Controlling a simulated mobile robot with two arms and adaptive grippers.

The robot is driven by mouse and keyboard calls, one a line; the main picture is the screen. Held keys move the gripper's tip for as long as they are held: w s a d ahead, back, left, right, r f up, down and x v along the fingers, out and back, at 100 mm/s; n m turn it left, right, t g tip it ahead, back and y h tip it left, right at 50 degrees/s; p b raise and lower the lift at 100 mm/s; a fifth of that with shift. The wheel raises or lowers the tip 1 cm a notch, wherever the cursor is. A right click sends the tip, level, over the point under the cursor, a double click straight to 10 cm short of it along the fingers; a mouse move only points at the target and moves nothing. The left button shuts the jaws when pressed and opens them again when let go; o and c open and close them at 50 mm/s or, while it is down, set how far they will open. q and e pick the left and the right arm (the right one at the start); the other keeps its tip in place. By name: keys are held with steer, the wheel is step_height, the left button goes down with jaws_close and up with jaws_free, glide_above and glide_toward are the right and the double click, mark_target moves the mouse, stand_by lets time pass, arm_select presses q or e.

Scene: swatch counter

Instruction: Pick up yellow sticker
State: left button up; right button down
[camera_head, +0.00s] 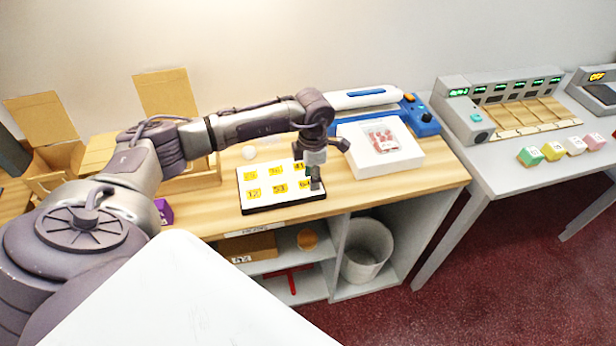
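Several yellow stickers (253,194) with dark numbers lie in two rows on a white sheet (266,204) with a dark edge, on the wooden counter. My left gripper (316,184) points down over the sheet's right end, close to the rightmost stickers (304,184), and partly hides them. Its fingers are too small to show whether they are open or shut, and I cannot tell whether they touch a sticker. My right gripper is not in view.
A white box with a red-patterned top (382,140) stands right of the sheet, before a blue device (422,118). Open cardboard boxes (58,160) stand at the left. A purple block (164,211) lies near the front edge. Several coloured cubes (530,157) sit on the right table.

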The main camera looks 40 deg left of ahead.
arm_select(q)
steer(key=c, duration=0.3)
steer(key=shift+c, duration=0.2)
steer(key=shift+r, duration=0.15)
steer(key=shift+w+r, duration=0.1)
steer(key=shift+r, duration=0.2)
steer(key=r+b, duration=0.1)
steer(key=d+r+b, duration=0.1)
steer(key=r, duration=0.1)
steer(key=shift+w+r, duration=0.1)
steer(key=shift+r, duration=0.15)
steer(key=w+d+r, duration=0.3)
steer(key=d+r, duration=0.7)
steer(key=shift+w+r+b, duration=0.15)
steer(key=shift+r+b, duration=0.2)
